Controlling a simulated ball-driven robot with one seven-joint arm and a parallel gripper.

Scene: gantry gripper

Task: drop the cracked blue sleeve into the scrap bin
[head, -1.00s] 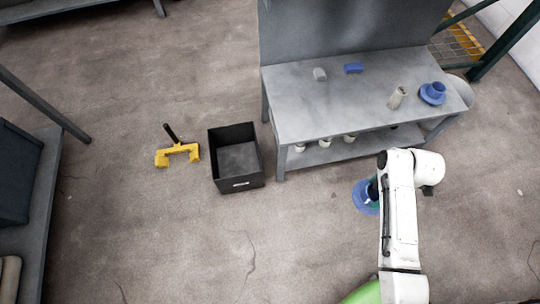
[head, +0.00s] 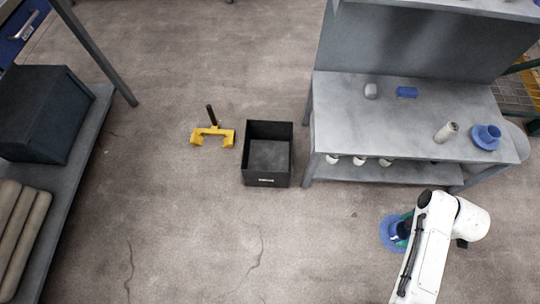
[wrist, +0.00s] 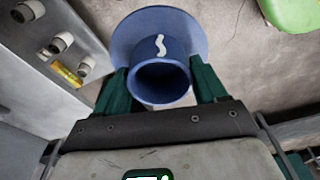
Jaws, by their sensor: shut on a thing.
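The blue sleeve (wrist: 160,80), a flanged tube with a pale jagged mark on its side, is between the two green fingers of my gripper (wrist: 163,84) in the wrist view. My gripper is shut on it. In the head view the sleeve's blue flange (head: 388,233) shows beside my white arm, over the floor in front of the bench; the arm hides part of it. The black open-topped bin (head: 267,181), with a pale label on its front, stands on the floor left of the bench, well to the left of my gripper. Its inside looks empty.
A grey bench (head: 400,130) holds another blue flanged piece (head: 486,137), a pale cylinder (head: 446,132), a blue block (head: 407,92) and a grey piece (head: 371,91). A yellow forked object (head: 213,132) lies left of the bin. Floor between gripper and bin is clear.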

